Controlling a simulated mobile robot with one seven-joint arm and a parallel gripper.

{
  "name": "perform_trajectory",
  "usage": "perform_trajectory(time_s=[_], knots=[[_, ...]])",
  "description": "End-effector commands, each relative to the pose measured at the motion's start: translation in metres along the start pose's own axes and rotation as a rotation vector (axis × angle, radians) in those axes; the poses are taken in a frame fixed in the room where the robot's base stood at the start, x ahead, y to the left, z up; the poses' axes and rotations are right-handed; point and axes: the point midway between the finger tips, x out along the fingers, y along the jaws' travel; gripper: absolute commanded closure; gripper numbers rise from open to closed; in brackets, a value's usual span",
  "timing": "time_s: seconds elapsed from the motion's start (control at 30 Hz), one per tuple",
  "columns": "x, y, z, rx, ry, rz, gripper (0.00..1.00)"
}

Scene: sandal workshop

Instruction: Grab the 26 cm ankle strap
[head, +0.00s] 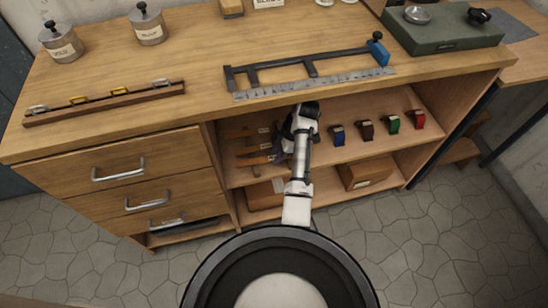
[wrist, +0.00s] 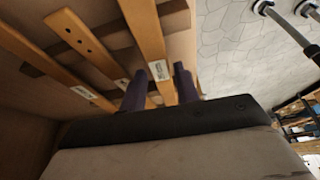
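Several tan and brown leather straps with small white labels lie side by side on the shelf under the bench; one tan strap (head: 252,159) shows in the head view. In the wrist view a tan strap (wrist: 147,35) runs between the two dark fingers of my gripper (wrist: 160,85), with its label beside the fingers. The fingers stand apart, with gaps to the strap. Another strap (wrist: 82,36) with several holes lies to the left. The labels are too small to read, so I cannot tell which strap is 26 cm. In the head view my gripper (head: 277,148) partly hides the straps.
Boxes (head: 365,172) sit on the lower shelf. The bench top (head: 200,75) overhangs the shelf, and a drawer unit (head: 125,175) closes its left side.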

Motion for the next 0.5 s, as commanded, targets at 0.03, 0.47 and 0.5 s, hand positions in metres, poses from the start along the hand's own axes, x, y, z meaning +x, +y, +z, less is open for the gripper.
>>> perform_trajectory(time_s=[0.03,0.47,0.5], knots=[[-0.0002,0.0000,0.0000,0.000,0.000,0.000,0.76],[-0.0009,0.0001,-0.0002,0.000,0.000,0.000,0.99],[-0.0018,0.0002,-0.0005,0.000,0.000,0.000,0.99]])
